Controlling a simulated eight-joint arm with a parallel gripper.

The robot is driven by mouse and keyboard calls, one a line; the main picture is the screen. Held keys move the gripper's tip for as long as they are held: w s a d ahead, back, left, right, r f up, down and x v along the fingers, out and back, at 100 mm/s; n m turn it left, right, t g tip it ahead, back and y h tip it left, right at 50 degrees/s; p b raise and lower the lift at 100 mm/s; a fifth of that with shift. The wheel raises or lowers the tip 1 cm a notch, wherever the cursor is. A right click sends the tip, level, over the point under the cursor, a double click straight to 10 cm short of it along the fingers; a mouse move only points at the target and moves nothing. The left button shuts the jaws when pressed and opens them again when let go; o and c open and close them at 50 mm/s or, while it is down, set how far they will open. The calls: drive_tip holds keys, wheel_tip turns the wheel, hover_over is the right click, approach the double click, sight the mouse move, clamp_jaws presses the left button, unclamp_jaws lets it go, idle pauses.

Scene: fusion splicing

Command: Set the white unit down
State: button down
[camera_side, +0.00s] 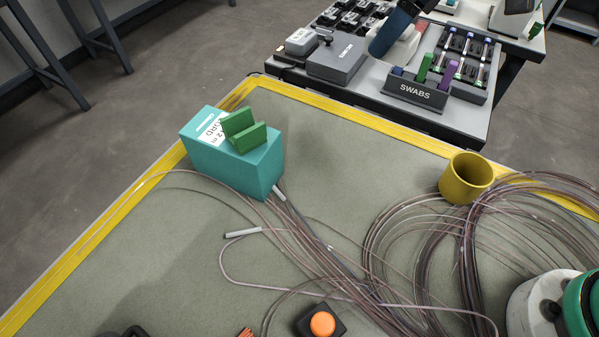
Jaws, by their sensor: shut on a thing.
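My gripper does not show in the side view. A white and green rounded body, cut off by the lower right edge, looks like part of my arm, with no fingers visible on it. I cannot tell for sure which thing is the white unit. A white device (514,6) shows at the top right on the far bench, partly cut off by the frame edge. A pale white and red piece (402,52) sits behind a tilted dark blue cylinder (393,33). Whether either piece is held cannot be told.
A teal box (250,172) with green plates on top stands on the yellow-edged mat (150,250). Loose fibre coils (425,235) fill the right, beside a yellow cup (466,178). An orange button (322,324) is at the front. The mat's left is mostly clear.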

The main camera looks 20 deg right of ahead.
drive_tip(key=a+r+n, duration=0.1)
drive_tip(key=a+n, duration=0.1)
drive_tip(key=a, duration=0.5)
drive_tip(key=n+g+y, duration=0.2)
drive_tip(key=n+g, duration=0.1)
drive_tip(key=n, duration=0.5)
hover_over(173, 263)
drive_tip(key=d, duration=0.1)
wheel_tip(173, 263, down, 17)
drive_tip(key=shift+d+r, duration=0.1)
drive_tip(key=shift+d, duration=0.05)
drive_tip(key=shift+f, duration=2.2)
drive_tip(key=shift+f, duration=0.2)
drive_tip(key=shift+c, duration=1.1)
unclamp_jaws()
